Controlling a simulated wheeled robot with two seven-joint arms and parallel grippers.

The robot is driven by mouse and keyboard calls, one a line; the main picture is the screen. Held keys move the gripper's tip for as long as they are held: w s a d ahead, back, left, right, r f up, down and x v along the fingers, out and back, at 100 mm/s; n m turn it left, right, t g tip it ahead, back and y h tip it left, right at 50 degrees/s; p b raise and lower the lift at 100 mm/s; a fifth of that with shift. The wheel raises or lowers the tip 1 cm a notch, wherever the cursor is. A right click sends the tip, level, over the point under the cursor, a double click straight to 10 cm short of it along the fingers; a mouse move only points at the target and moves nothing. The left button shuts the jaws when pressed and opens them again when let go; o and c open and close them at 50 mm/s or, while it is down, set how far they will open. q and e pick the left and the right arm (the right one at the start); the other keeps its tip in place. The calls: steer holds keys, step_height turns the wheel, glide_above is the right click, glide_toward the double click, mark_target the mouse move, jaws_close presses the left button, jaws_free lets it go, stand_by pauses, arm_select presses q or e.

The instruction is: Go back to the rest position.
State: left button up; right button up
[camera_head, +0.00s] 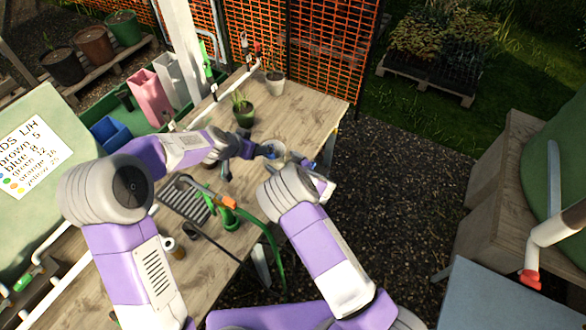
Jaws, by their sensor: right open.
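My left arm comes in from the left and reaches over the wooden table (309,112). Its dark gripper (236,152) is small and partly hidden by its own wrist, so its jaws cannot be read. My right arm comes up from the bottom. Its gripper (316,176) is open over the table's right edge, close to the left one. A small pale blue-and-white round thing (273,149) shows between the two grippers; I cannot tell whether either touches it.
Potted plants (244,114) stand at the table's back. A green hose fitting (229,213) and dark drain grid (184,200) are at its front. A sign (36,150) is left. Gravel (400,190) lies open right, up to a wooden bench (497,190).

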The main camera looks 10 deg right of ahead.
steer(key=v, duration=0.6)
steer(key=shift+s, duration=0.3)
steer(key=shift+d+r, duration=0.15)
steer(key=shift+r, duration=0.05)
